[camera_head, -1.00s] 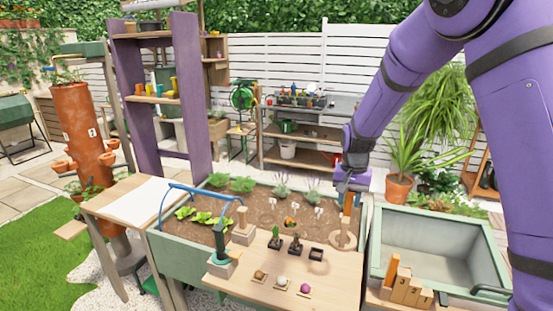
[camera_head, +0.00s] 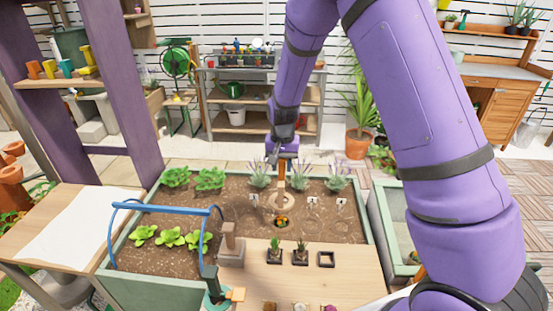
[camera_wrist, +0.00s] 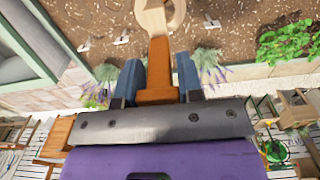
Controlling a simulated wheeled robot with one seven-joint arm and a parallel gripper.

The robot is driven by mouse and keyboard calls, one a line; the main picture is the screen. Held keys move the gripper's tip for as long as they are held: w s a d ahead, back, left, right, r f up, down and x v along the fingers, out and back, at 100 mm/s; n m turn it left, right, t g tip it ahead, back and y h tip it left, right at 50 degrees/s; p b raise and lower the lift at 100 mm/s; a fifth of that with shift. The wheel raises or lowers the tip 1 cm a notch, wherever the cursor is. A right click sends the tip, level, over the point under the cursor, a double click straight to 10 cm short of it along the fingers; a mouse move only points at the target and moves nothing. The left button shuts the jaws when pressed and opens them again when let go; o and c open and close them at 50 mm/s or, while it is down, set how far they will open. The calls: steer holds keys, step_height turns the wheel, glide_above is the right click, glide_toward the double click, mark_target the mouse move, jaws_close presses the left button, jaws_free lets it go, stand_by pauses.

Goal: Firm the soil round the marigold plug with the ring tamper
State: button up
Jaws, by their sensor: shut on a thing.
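The ring tamper has an orange handle (camera_head: 283,174) and a pale wooden ring (camera_head: 281,201). My gripper (camera_head: 283,158) is shut on the handle, and the tamper hangs ring-down over the planting bed. The marigold plug (camera_head: 281,221), with orange flowers, sits in the brown soil (camera_head: 345,228) just nearer than the ring in the head view. The ring appears beside the plug, not around it; I cannot tell its height above the soil. In the wrist view, the blue fingers hold the handle (camera_wrist: 157,75) and the ring (camera_wrist: 160,14) is cut off at the top edge.
Lavender plants (camera_head: 259,174) stand behind the ring, with small white numbered tags (camera_head: 313,201) nearby. Lettuces (camera_head: 171,239) and a blue hoop (camera_head: 160,206) are at left. A wooden board (camera_head: 340,282) with small pots (camera_head: 300,256) lies in front.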

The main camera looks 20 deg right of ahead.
steer(key=shift+f, duration=5.15)
steer(key=shift+s+f, duration=0.15)
steer(key=shift+r, duration=5.2)
